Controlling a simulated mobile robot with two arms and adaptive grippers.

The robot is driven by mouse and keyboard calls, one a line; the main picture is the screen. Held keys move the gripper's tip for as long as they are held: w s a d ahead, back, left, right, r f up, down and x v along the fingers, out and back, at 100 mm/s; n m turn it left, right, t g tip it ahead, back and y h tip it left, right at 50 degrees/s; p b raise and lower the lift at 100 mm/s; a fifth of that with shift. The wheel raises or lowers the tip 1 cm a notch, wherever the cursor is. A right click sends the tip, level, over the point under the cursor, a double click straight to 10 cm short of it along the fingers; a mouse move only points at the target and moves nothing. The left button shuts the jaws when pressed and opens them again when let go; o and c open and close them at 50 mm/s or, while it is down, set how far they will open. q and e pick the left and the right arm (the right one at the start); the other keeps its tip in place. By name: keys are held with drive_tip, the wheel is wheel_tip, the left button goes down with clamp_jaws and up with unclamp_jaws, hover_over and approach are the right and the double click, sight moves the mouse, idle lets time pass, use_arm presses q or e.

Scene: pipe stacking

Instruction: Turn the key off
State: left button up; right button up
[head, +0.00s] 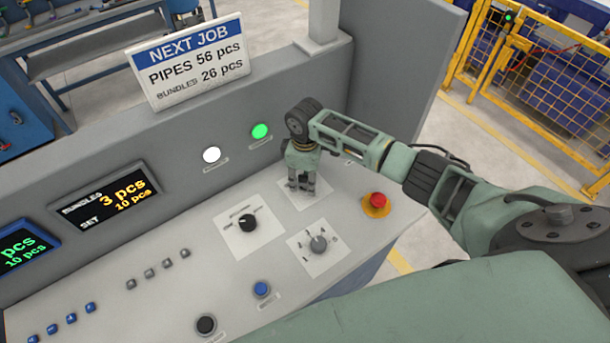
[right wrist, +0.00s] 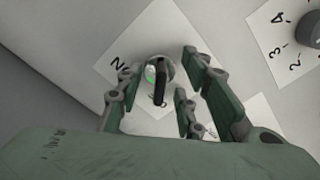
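The key switch shows in the right wrist view as a round metal lock with a dark upright key (right wrist: 160,84) in it, on a white label plate (right wrist: 125,62) with an "N" legible. In the head view my gripper hides the key, and only part of its plate shows. My right gripper (head: 302,186) points down over that plate. In the right wrist view its fingers (right wrist: 157,88) are apart, with the key between them. I cannot tell whether they touch it. My left gripper is not in view.
A black selector knob (head: 247,223) and a grey dial (head: 318,244) are on the sloped panel near the gripper. A red emergency stop (head: 376,200) stands to the right. A lit green lamp (head: 260,131) and a white lamp (head: 211,155) are on the wall behind.

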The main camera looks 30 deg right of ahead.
sight(305, 177)
drive_tip(key=shift+r, duration=0.1)
drive_tip(key=shift+r, duration=3.45)
drive_tip(key=shift+s+f, duration=0.1)
